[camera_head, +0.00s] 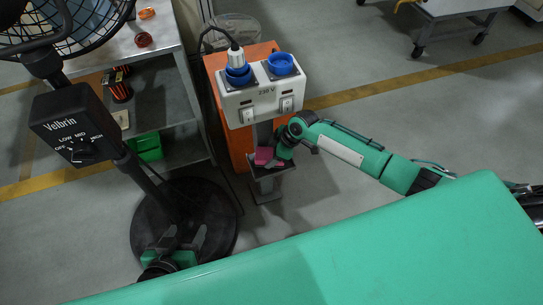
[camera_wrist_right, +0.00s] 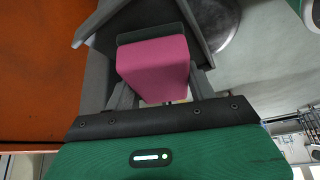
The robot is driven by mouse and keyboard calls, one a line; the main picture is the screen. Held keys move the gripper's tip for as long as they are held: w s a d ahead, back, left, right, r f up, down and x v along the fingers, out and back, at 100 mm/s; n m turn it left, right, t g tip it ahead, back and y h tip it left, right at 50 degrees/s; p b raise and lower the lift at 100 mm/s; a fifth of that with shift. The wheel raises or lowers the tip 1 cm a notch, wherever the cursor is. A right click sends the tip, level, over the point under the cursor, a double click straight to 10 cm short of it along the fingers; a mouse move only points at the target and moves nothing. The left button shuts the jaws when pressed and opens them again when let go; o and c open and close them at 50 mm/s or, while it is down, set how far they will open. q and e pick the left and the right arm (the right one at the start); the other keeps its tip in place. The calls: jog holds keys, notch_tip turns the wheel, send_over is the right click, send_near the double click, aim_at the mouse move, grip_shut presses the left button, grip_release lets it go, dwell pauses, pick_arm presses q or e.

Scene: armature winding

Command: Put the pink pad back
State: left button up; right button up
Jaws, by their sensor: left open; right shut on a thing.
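The pink pad (camera_head: 264,155) is at a small grey holder (camera_head: 264,174) on the front of the orange post, below the socket box. In the right wrist view the pad (camera_wrist_right: 155,68) sits between the fingers of my right gripper (camera_wrist_right: 161,88), which is shut on it. The grey holder walls (camera_wrist_right: 196,22) rise around and beyond the pad there. Whether the pad rests on the holder floor I cannot tell. In the head view my right gripper (camera_head: 276,160) is partly hidden by its own wrist. My left gripper (camera_head: 184,240) is open and empty over the fan's round base.
The white 230 V socket box (camera_head: 262,97) with blue sockets is above the holder on the orange post (camera_head: 214,62). The Velbrin fan (camera_head: 75,125) and its black base (camera_head: 217,210) stand at left, by a grey shelf (camera_head: 160,77). Open floor lies right.

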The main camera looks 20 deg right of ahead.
pick_arm(q)
jog(key=shift+w+d+r, duration=0.1)
jog(key=shift+d, duration=0.1)
pick_arm(e)
jog(key=shift+f, duration=0.4)
jog(key=o, duration=0.6)
jog(key=shift+f, duration=0.1)
pick_arm(q)
jog(key=shift+d, duration=0.1)
